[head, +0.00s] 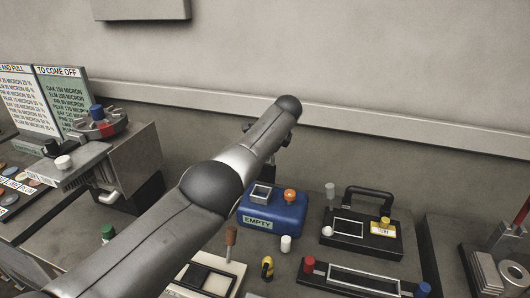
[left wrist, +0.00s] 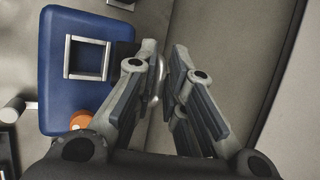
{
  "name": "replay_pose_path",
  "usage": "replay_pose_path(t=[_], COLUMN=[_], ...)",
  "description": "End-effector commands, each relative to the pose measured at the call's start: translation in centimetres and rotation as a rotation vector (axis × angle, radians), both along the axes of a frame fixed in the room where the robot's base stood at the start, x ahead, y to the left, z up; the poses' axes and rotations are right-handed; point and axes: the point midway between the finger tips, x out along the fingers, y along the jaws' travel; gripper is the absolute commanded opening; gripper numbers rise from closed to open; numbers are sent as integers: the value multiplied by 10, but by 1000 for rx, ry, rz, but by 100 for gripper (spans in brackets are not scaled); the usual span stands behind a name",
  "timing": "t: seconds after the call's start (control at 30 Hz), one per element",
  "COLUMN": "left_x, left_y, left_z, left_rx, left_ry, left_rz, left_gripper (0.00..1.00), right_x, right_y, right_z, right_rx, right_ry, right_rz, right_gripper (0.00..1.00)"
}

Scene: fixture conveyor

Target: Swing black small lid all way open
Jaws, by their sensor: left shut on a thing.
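My left gripper (left wrist: 165,55) is at the far edge of the blue box (left wrist: 62,30), its fingers close together. A pale rounded piece, like a handle or knob, shows between them. A dark piece (left wrist: 125,54) at the box edge beside the fingers seems to be part of the black small lid, mostly hidden by the gripper. In the head view my left arm reaches over the blue box (head: 272,212), marked EMPTY, and hides most of the gripper (head: 284,138). How far the lid is open cannot be told. My right gripper is not in view.
An orange knob (head: 290,196) and a square metal frame (head: 261,193) sit on the blue box. A white knob (head: 286,243) stands in front. A black case with a handle (head: 368,196) stands to the right. The wall ledge (head: 400,133) runs behind.

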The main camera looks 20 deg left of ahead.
Motion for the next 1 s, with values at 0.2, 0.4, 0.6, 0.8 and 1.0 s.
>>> replay_pose_path(t=[0.2,0.4,0.6,0.8,1.0], left_x=[-1,-2,-3,-3,-3], left_y=[1,1,1,1,1], left_z=[0,0,0,0,-1], left_rx=[3,4,5,6,4], left_ry=[17,28,30,29,29], left_rz=[-6,-6,-6,-6,-5], left_gripper=[0,0,0,0,19], right_x=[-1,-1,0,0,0], right_y=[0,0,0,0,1], right_z=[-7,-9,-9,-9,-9], right_rx=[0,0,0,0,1], right_ry=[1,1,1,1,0], right_rz=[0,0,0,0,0], right_gripper=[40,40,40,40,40])
